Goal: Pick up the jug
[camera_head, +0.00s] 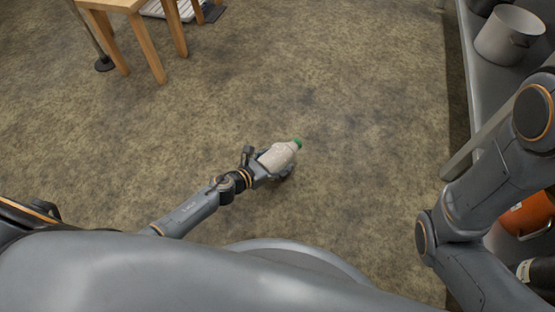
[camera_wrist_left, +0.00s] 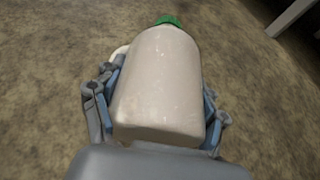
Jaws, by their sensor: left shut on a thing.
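The jug (camera_head: 278,156) is whitish with a green cap and is held in my left gripper (camera_head: 274,163), out over the floor in front of me. In the left wrist view the jug (camera_wrist_left: 162,85) fills the middle, its green cap pointing away from the wrist. The fingers of my left gripper (camera_wrist_left: 158,110) lie along both sides of the jug, shut on it. The jug looks tilted in the head view. My right arm shows at the right edge of the head view, but its gripper is out of view.
A wooden table (camera_head: 130,8) stands at the upper left, with a thin dark stand beside it. A grey shelf (camera_head: 484,72) on the right holds a metal pot (camera_head: 508,38). An orange container (camera_head: 526,215) sits below. The brown floor (camera_head: 330,80) between is clear.

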